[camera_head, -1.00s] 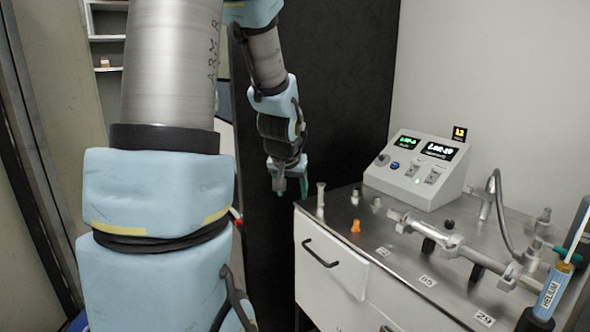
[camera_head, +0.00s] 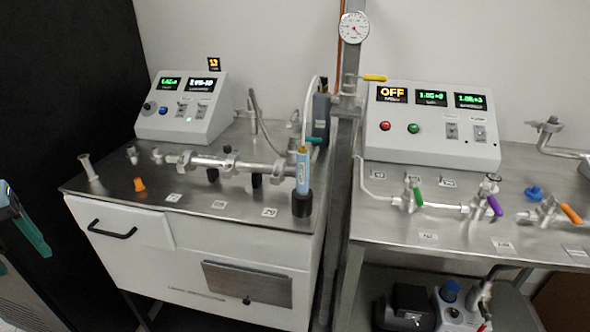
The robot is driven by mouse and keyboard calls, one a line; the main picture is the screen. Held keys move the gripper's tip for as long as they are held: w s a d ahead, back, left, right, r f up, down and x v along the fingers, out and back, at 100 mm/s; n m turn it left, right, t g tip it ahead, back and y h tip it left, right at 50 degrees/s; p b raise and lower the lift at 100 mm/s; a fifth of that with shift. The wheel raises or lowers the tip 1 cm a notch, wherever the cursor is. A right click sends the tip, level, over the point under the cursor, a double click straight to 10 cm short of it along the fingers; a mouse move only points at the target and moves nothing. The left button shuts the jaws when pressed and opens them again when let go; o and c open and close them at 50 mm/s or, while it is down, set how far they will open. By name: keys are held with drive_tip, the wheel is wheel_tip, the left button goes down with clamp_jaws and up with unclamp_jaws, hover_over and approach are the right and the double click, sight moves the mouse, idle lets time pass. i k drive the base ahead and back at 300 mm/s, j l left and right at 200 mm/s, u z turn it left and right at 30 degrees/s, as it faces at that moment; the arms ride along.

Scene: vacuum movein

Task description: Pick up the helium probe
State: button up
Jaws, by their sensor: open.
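The helium probe (camera_head: 303,172) is a blue cylinder with an orange-yellow top. It stands upright in a dark round holder (camera_head: 302,204) at the right front corner of the left steel bench. A thin pale tube rises from its top. My gripper (camera_head: 24,252) shows only in part at the left edge, with teal fingers pointing down. It is open, with nothing visible between the fingers. It is well to the left of the probe and apart from the bench. The rest of my arm is out of view.
The left bench (camera_head: 240,222) holds a metal pipe assembly (camera_head: 215,162), an orange piece (camera_head: 139,185) and a control box (camera_head: 182,107). A grey post (camera_head: 345,190) stands right of the probe. The right bench (camera_head: 440,240) carries valves and another control box (camera_head: 430,128).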

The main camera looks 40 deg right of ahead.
sight(302, 154)
drive_tip(key=k+l+u, duration=0.3)
drive_tip(key=k, duration=0.25)
drive_tip(key=k+l+u, duration=0.15)
drive_tip(key=k+u, duration=0.15)
drive_tip(key=k, duration=0.25)
